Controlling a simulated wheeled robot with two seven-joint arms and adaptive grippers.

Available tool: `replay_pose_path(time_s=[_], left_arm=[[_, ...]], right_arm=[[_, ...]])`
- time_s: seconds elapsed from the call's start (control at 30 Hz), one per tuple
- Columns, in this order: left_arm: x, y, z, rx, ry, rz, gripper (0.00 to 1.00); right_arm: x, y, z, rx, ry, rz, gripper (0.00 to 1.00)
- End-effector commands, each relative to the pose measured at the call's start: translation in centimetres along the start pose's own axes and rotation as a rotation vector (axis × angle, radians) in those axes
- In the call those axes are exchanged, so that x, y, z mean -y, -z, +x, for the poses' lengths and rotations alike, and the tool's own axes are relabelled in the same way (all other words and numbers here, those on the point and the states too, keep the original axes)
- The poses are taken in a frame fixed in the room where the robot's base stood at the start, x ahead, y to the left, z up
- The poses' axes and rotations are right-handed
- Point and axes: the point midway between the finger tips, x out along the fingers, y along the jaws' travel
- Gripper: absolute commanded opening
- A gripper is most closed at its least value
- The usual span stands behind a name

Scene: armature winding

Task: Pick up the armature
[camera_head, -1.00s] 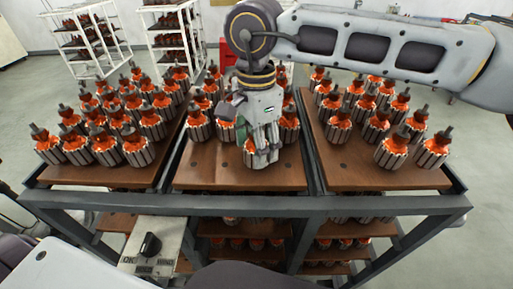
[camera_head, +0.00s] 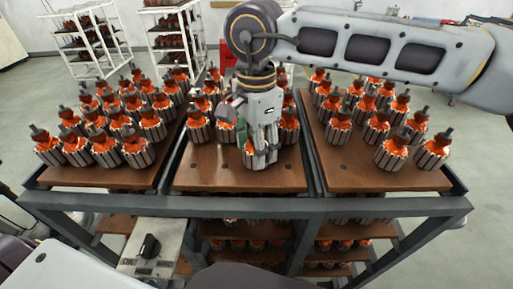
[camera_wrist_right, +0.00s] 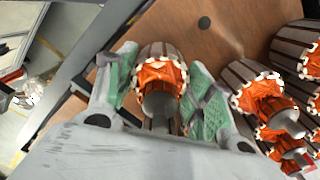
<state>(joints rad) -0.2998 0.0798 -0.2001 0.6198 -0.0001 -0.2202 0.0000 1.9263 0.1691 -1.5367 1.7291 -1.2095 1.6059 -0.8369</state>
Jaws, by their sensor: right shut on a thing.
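An armature (camera_head: 258,157) with dark ribbed sides and orange windings stands upright near the front of the middle board (camera_head: 215,176). My right gripper (camera_head: 262,142) comes down over it from above and is shut on it. In the right wrist view the green-padded fingers of the gripper (camera_wrist_right: 160,95) lie on both sides of the armature (camera_wrist_right: 158,72), at its orange windings. Its base appears to be on the board or very close to it; I cannot tell which. My left gripper is not in view.
More armatures stand on the left board (camera_head: 95,174), behind the gripper, and on the right board (camera_head: 345,178). In the right wrist view, neighbouring armatures (camera_wrist_right: 262,95) stand close to the right finger. The dark table frame (camera_head: 250,205) runs along the front. White racks (camera_head: 180,45) stand behind.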

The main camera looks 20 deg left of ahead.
Motion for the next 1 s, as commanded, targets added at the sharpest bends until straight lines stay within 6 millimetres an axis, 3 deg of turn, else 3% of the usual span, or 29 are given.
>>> replay_pose_path(time_s=[0.27,0.8,1.0], left_arm=[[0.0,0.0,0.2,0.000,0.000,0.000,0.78],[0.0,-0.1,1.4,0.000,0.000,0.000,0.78],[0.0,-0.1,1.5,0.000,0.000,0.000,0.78]], right_arm=[[0.1,0.0,-1.2,0.000,0.004,0.001,0.09],[0.1,0.0,-8.1,0.000,0.002,0.001,0.09],[0.0,0.0,-9.7,-0.001,0.002,0.001,0.09]])
